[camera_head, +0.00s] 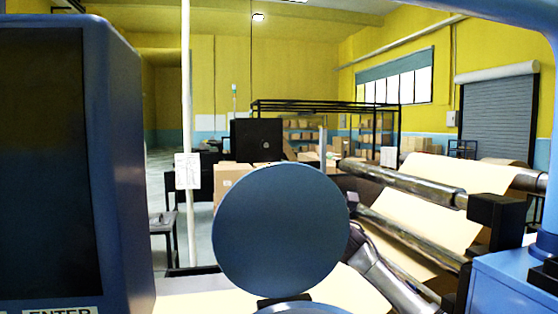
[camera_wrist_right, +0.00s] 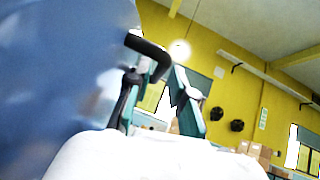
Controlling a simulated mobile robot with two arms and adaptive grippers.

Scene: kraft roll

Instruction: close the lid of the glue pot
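The glue pot's lid (camera_head: 280,230) is a round, dark blue disc standing raised and almost face-on in the head view. Only a sliver of the pot's pale rim (camera_head: 290,309) shows below it at the bottom edge. My right arm reaches in from the lower right and passes behind the lid, which hides its gripper there. A large blurred blue surface, which I cannot identify for certain, fills the left of that view. My left gripper is not in view.
A blue machine with a dark screen (camera_head: 50,150) stands close on the left. Kraft paper (camera_head: 420,190) runs over metal rollers (camera_head: 400,175) on the right. A thin white pole (camera_head: 187,120) rises behind the lid. Cardboard boxes and racks stand farther back.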

